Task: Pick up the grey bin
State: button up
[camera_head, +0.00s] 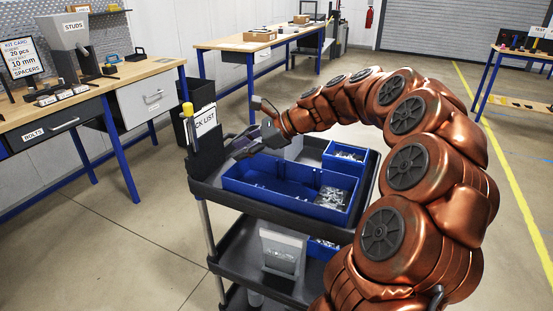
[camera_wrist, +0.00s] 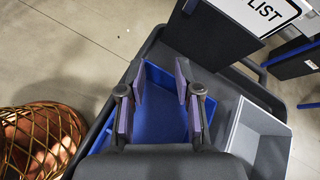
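A small grey bin (camera_wrist: 262,135) stands on the top shelf of the black cart, to the right of my gripper in the wrist view; it looks empty. In the head view part of this grey bin (camera_head: 293,148) shows below my arm, which hides the rest. My gripper (camera_wrist: 160,78) is open and empty, its two fingers apart above the blue bin (camera_wrist: 163,115). In the head view my gripper (camera_head: 243,146) hangs over the cart's far left end, beside the pick list. Another grey container (camera_head: 282,250) sits on the cart's middle shelf.
The cart's top shelf (camera_head: 215,186) also holds a large blue bin (camera_head: 270,193) with metal parts in one section and a smaller blue bin (camera_head: 345,153) behind. The pick list sign (camera_head: 206,120) stands upright at the left end. A workbench (camera_head: 90,92) is at left.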

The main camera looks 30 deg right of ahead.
jog(key=w+d+f+m+t, duration=0.1)
jog(key=d+m, duration=0.1)
jog(key=d, duration=0.3)
jog(key=w+d+f+m+t+h+b, duration=0.1)
jog(key=d+m, duration=0.2)
jog(key=d, duration=0.2)
jog(key=w+d+f+m+t+b, duration=0.1)
jog(key=d+m+t, duration=0.1)
jog(key=d, duration=0.3)
jog(key=shift+w+d+f, duration=0.15)
jog(key=shift+d+f, duration=0.05)
jog(key=shift+d, duration=0.1)
jog(key=shift+x, duration=3.55)
jog(key=shift+a+f, duration=0.1)
jog(key=shift+a, duration=0.05)
grip_shut()
